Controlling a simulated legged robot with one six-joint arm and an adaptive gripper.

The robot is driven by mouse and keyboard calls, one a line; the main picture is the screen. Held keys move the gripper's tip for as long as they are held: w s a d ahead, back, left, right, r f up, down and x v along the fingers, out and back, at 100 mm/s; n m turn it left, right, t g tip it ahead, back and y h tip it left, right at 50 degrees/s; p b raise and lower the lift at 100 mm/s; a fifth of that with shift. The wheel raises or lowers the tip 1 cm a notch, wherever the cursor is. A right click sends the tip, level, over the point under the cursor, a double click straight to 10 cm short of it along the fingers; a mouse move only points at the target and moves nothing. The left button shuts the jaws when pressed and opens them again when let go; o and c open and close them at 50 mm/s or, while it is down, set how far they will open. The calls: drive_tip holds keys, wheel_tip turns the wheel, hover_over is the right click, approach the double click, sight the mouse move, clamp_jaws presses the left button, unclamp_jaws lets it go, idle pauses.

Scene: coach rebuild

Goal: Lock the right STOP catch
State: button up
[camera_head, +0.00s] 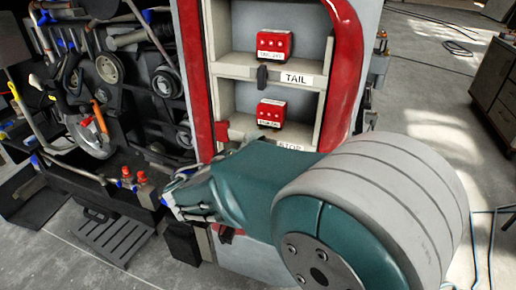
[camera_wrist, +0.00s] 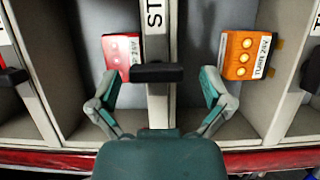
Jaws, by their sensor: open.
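In the wrist view the black STOP catch (camera_wrist: 157,73) sits on a grey divider strip beside a partly cut-off label reading "ST". Its bar lies crosswise to the strip. My gripper (camera_wrist: 159,77) is open, one finger on each side of the catch, with visible gaps. A red box (camera_wrist: 120,54) sits in the bay left of the strip, partly behind the catch. In the head view the STOP label (camera_head: 290,147) shows just above my arm. My gripper (camera_head: 188,200) is at the cabinet's lower left there; its fingers are mostly hidden. The STOP catch is hidden there.
An orange box (camera_wrist: 246,54) marked TURN 24V sits in the right bay. The TAIL strip (camera_head: 300,79) has its own black catch (camera_head: 262,76). Red boxes (camera_head: 274,45) sit on the shelves inside a red frame (camera_head: 345,70). A tool-filled rack (camera_head: 105,90) stands left.

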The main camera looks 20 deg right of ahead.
drive_tip(key=shift+a, duration=0.1)
drive_tip(key=v, duration=1.2)
drive_tip(key=shift+w, duration=0.1)
drive_tip(key=s+d+f+m+g+y, duration=0.4)
drive_tip(key=s+d+g, duration=0.35)
drive_tip(key=d, duration=0.45)
drive_tip(key=s+a+m+t+y, duration=0.1)
drive_tip(key=s+m+t+y, duration=0.1)
drive_tip(key=s+y, duration=0.4)
drive_tip(key=shift+s+f+m+t+y, duration=0.3)
drive_tip(key=shift+t+y, duration=0.45)
drive_tip(key=shift+y, duration=1.85)
